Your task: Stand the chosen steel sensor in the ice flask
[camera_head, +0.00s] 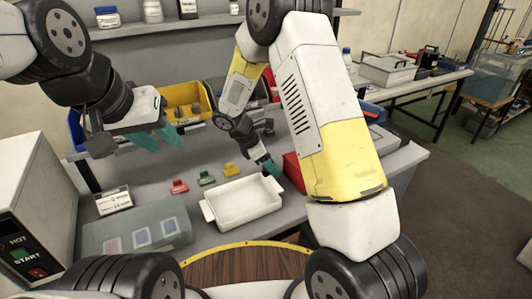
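I cannot make out a steel sensor or an ice flask in the head view. Small red (180,187), green (206,179) and yellow (230,170) pieces stand in a row on the grey bench. A white tray (240,222) with side handles lies in front of them. My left gripper (158,140) hangs above the back left of the bench, its teal fingers apart with nothing visible between them. My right gripper (271,168) is low by the tray's back right corner; its fingers overlap, so its opening is unclear.
A box with HOT and START labels (32,225) stands at left. A card (114,202) and a grey panel with coloured squares (138,228) lie near it. A yellow bin (184,98) is behind; a red box (294,171) is right of the tray.

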